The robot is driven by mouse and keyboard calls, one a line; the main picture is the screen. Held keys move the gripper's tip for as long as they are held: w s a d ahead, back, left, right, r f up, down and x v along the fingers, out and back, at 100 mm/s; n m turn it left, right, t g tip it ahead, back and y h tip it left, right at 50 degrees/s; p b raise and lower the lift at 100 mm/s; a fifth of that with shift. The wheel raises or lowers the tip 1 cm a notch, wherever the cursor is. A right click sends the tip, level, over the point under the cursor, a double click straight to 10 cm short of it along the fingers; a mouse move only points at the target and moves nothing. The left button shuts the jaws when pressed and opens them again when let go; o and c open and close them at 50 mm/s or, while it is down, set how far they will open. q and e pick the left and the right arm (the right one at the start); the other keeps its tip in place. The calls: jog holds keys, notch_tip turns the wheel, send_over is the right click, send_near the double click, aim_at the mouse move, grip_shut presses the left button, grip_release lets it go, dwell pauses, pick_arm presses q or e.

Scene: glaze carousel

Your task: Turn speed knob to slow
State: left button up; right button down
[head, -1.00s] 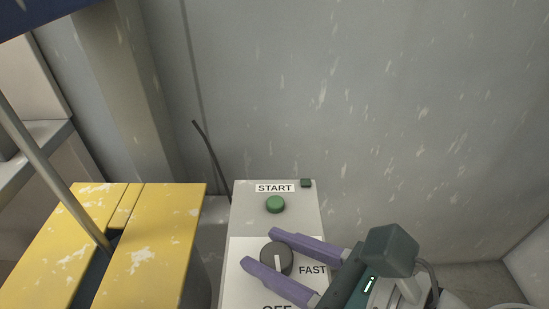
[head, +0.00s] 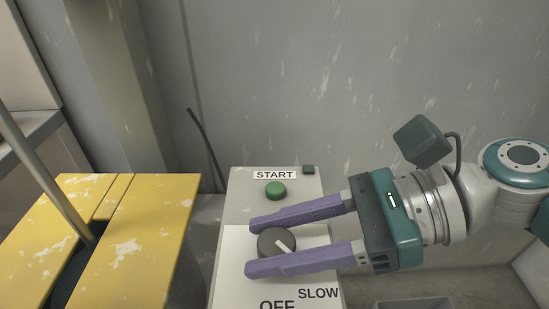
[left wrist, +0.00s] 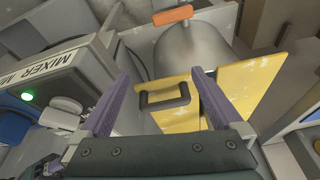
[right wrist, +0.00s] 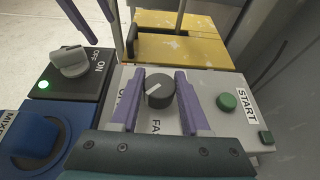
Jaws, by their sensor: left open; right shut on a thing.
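The speed knob (head: 277,243), dark grey with a white pointer line, sits on the white face of a control box (head: 232,258). Its pointer slants to the lower right, towards the SLOW label (head: 318,293). My right gripper (head: 249,247) has its purple fingers shut on the knob, one on each side; the right wrist view also shows the knob (right wrist: 159,92) between them. The FAST label (right wrist: 157,127) is partly visible there and covered in the head view.
A green START button (head: 275,190) is just above the right fingers. A yellow-topped box (head: 135,235) stands to the left. A mixer switch (right wrist: 70,62) with a green light is beside the control box. A black handle (left wrist: 165,96) lies beyond my left fingers.

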dwell(0.3)
jog(key=shift+c, duration=1.9)
grip_release()
jog(key=shift+d, duration=0.1)
jog(key=p+v, duration=0.1)
jog(key=v, duration=0.9)
